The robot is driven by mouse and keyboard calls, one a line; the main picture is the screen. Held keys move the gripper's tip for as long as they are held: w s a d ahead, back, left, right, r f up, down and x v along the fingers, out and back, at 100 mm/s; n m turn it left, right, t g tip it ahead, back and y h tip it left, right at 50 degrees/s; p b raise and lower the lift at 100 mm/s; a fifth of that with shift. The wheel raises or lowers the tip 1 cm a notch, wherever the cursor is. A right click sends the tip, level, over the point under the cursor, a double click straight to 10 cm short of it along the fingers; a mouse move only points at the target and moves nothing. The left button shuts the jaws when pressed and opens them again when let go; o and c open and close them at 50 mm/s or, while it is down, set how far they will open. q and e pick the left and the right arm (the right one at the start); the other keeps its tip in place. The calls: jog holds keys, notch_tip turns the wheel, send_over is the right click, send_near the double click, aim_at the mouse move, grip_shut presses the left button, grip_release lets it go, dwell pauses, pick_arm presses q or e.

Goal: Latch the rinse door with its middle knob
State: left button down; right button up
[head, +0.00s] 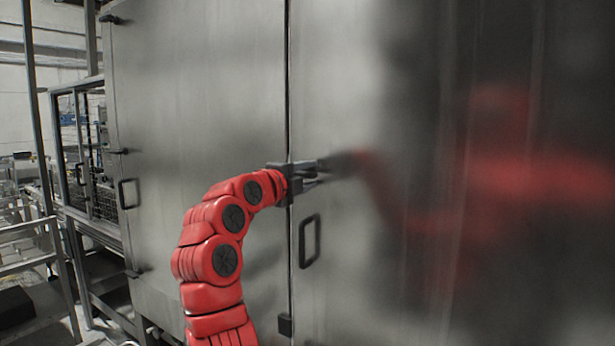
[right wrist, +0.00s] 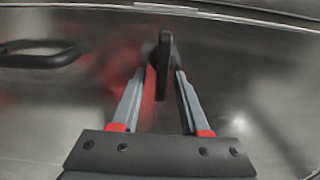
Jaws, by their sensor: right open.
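A large steel door (head: 345,90) with a dark loop handle (head: 309,240) fills the middle and right of the head view. My right gripper (head: 318,170) is at this door's left edge, above the handle. In the right wrist view my right gripper (right wrist: 164,85) is open, with its two grey fingers on either side of a dark knob (right wrist: 163,60). The knob's long bar lies between the fingers, and I cannot tell whether they touch it. In the head view the gripper hides this knob. My left gripper is not in view.
Another steel door (head: 195,90) with a loop handle (head: 128,193) is to the left, with dark knobs (head: 117,151) along its left edge. A lower dark knob or latch (head: 285,325) sits at the seam. Metal railings (head: 30,250) stand at the far left.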

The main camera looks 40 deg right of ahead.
jog(key=b+v, duration=0.4)
jog(key=v, duration=1.3)
jog(key=shift+a, duration=0.2)
